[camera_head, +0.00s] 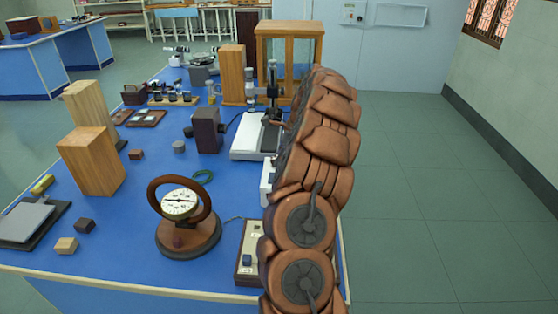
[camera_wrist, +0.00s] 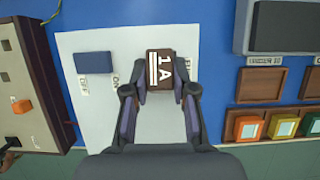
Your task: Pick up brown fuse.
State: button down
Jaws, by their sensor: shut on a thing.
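The brown fuse (camera_wrist: 160,70), a small dark brown block marked "1A" in white, is between the fingers of my gripper (camera_wrist: 161,92) in the wrist view. My gripper is shut on its two sides. The fuse is seen from above over a white plate (camera_wrist: 108,115); whether it touches the plate cannot be told. In the head view my arm covers the gripper and the fuse.
In the wrist view, a blue block (camera_wrist: 94,62) is on the plate. A brown box with an orange switch (camera_wrist: 22,106) stands left.

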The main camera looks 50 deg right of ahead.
aim_at(275, 158)
jog(key=shift+r+b, duration=0.55)
jog(key=shift+r, duration=0.95)
jog(key=shift+s+a+r, duration=0.1)
jog(key=shift+r, duration=0.05)
jog(key=s+a+r+b, duration=0.2)
jog(key=s+a+r, duration=0.2)
jog(key=s+a, duration=0.6)
jog(key=shift+s+r, duration=0.25)
jog(key=shift+s, duration=0.75)
jog(key=shift+s, duration=0.1)
